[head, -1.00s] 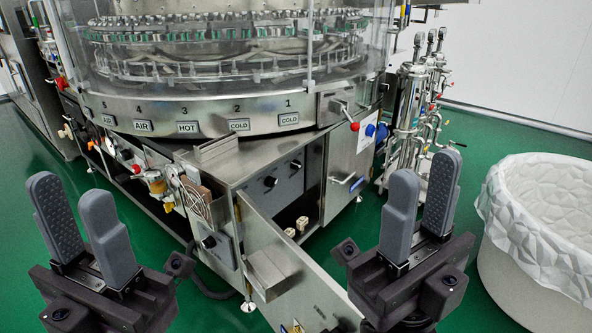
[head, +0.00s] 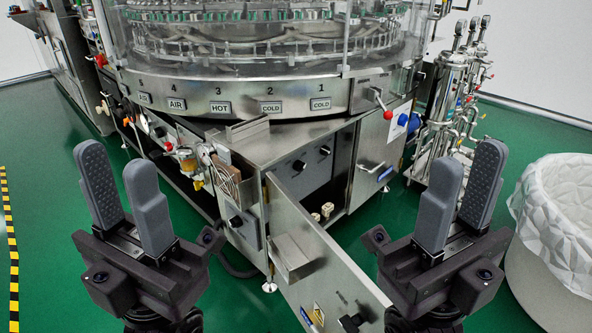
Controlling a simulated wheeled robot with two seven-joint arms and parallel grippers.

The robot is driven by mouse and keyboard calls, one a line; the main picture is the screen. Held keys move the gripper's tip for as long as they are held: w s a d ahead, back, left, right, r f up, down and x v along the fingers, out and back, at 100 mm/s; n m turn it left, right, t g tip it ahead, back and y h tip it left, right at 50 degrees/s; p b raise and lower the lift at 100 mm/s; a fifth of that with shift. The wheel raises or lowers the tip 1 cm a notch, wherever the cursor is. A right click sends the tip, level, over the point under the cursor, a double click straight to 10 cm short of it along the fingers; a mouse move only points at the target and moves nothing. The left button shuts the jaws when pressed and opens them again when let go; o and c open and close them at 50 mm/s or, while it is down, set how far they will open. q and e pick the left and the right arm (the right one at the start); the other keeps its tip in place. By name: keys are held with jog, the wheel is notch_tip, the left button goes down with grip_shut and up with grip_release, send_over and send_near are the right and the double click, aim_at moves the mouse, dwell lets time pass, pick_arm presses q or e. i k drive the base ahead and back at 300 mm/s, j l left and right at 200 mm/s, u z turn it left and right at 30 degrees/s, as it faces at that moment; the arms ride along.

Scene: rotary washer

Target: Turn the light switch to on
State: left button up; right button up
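The rotary washer's cabinet panel shows two black rotary knobs, one on the left (head: 299,165) and one on the right (head: 324,151). Another black knob (head: 236,221) is on the left side panel. I cannot tell which knob is the light switch, or its setting. My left gripper (head: 115,160) is at the lower left, its two grey fingers pointing up with a gap between them. My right gripper (head: 467,155) is at the lower right, also with its fingers apart. Both are empty and touch no knob.
An open metal cabinet door (head: 335,265) sticks out towards me between my grippers. A white-lined round bin (head: 560,215) stands at the right. A red-tipped lever (head: 387,114) is on the washer, and metal pipework (head: 450,110) stands behind. Green floor is clear at the left.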

aim_at(324, 150)
jog(key=l+u, duration=0.4)
jog(key=l, duration=0.35)
jog(key=i+l+u, duration=0.2)
jog(key=l+u, duration=0.25)
jog(key=l, duration=0.2)
jog(key=i+l+u, duration=0.1)
jog(key=l+u, duration=0.35)
jog(key=l, duration=0.3)
jog(key=l+u, duration=0.45)
jog(key=l, duration=0.25)
jog(key=i+l+u, duration=0.2)
jog(key=k+l, duration=0.1)
